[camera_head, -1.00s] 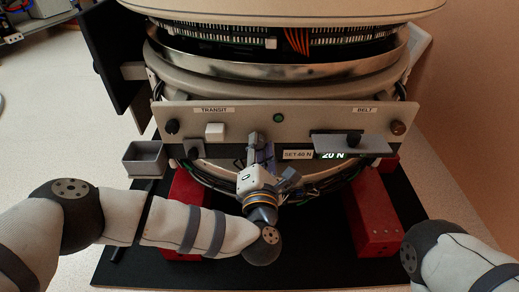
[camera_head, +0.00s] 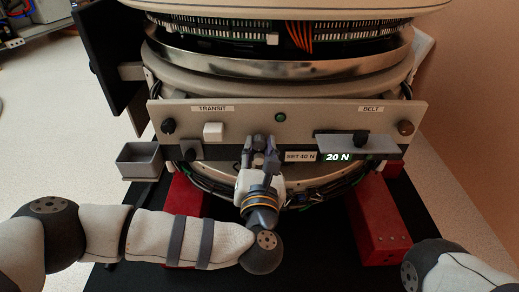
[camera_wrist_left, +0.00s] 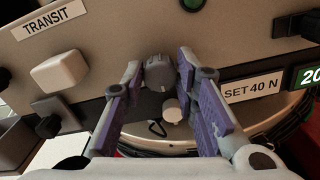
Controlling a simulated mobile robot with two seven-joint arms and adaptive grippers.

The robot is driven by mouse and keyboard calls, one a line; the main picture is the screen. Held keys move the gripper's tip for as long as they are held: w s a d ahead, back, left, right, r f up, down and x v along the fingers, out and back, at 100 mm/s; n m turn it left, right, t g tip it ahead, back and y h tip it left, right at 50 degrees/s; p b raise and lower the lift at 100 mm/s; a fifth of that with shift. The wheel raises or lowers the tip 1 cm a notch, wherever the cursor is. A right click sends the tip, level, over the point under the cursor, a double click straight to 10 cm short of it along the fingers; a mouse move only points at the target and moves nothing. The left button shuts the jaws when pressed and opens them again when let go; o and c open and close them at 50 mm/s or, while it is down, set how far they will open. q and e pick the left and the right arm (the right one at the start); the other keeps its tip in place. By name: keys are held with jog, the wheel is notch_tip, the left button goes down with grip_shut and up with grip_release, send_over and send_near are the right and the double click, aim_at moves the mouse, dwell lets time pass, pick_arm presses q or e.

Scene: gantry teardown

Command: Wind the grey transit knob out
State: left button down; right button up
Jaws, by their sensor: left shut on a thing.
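The grey knob (camera_wrist_left: 159,72) is dark, round and ribbed, and sits on the pale front panel (camera_head: 320,112). In the left wrist view it lies between the fingertips of my left gripper (camera_wrist_left: 157,82), which is shut on it. In the head view my left gripper (camera_head: 259,146) reaches up to the lower edge of the panel, and its fingers largely hide the knob. A small whitish round piece (camera_wrist_left: 171,110) shows below the knob between the fingers. My right gripper is out of view.
A grey open bin (camera_head: 140,161) is at the left. A grey shelf (camera_head: 340,142) and a 20 N display (camera_head: 338,157) are at the right. Red blocks (camera_head: 375,215) stand below.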

pick_arm(q)
jog(key=shift+d+r, duration=0.1)
dwell(0.4)
jog(key=c, duration=1.3)
grip_release()
jog(key=s, duration=1.2)
